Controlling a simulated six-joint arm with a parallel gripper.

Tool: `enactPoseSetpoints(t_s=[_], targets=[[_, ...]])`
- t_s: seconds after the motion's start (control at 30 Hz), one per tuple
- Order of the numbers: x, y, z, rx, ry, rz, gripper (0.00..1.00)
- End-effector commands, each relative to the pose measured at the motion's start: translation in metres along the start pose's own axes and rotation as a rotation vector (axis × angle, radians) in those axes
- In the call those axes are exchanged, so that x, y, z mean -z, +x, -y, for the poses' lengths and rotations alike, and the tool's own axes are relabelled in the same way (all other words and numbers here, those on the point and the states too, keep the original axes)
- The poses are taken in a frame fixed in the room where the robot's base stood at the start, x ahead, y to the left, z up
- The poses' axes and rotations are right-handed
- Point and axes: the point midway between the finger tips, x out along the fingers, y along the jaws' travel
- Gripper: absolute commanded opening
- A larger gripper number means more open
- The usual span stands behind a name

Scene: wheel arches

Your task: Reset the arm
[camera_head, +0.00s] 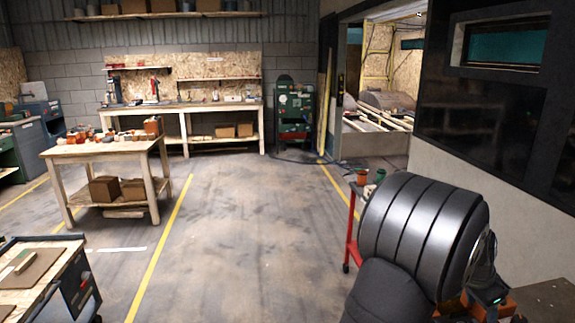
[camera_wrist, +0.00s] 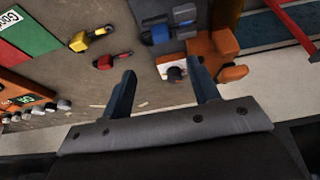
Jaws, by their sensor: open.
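My gripper (camera_wrist: 160,80) shows in the wrist view with its two dark fingers spread apart. Nothing is between the fingers. Beyond them is a grey-brown surface with small tools and blocks on it; nothing there is seen to touch the fingers. In the head view, dark and orange machine parts show at the lower right beside the curved panels, but I cannot make out my gripper's fingers there.
Dark ribbed curved panels (camera_head: 415,225) fill the lower right, beside a red stand (camera_head: 352,225). A wooden table (camera_head: 100,150) and a dark cart (camera_head: 75,285) stand left. The middle floor (camera_head: 235,230) is clear. A yellow tool (camera_wrist: 82,40) lies in the wrist view.

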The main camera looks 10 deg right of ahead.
Motion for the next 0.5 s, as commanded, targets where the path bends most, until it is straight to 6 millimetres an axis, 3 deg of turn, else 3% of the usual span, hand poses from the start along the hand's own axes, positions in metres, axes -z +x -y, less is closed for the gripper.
enactPoseSetpoints(t_s=[0.5], targets=[[0.000, 0.101, 0.000, -0.001, -0.001, 0.002, 0.55]])
